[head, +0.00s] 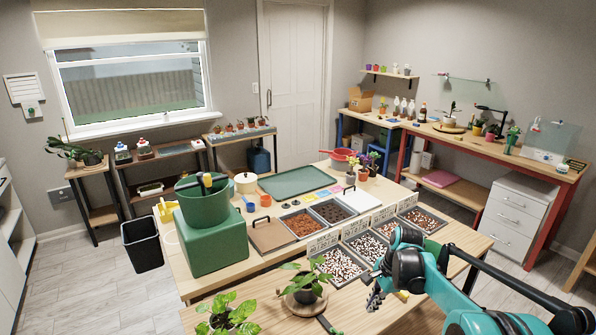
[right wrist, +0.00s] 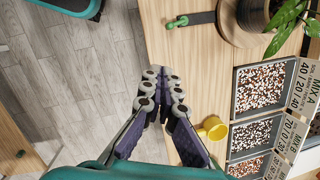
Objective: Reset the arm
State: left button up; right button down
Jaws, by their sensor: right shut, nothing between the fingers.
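My right arm, teal and black, comes in from the right in the head view. Its right gripper (head: 373,291) is over the front edge area of the wooden table, near the trays of potting mix. In the right wrist view the gripper's grey fingers (right wrist: 160,92) are closed together with nothing between them. Below them are the table edge and the grey floor. A small yellow cup (right wrist: 214,128) lies on the table to the right of the fingers, apart from them. My left gripper is not in view.
Mix trays (right wrist: 262,88) with label cards (right wrist: 303,85) stand right of the gripper. A potted plant (head: 306,284) on a wooden saucer and a green-handled tool (right wrist: 190,20) are nearby. A green bucket (head: 203,204) stands at the table's left. Floor (right wrist: 75,80) beside the table is clear.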

jog(key=s+a+r+n+t+h, duration=0.1)
jog(key=s+a+r+n+t, duration=0.1)
jog(key=s+r+n, duration=0.35)
jog(key=s+a+r+n+t+h, duration=0.1)
jog(key=s+a+r+n, duration=0.2)
jog(key=s, duration=0.5)
jog(key=s+a+f+n+t, duration=0.1)
jog(key=s+n+t, duration=0.2)
jog(key=s+n, duration=0.4)
jog(key=shift+s+a+f+n, duration=0.15)
jog(key=shift+s+f+n, duration=0.25)
jog(key=shift+s, duration=1.85)
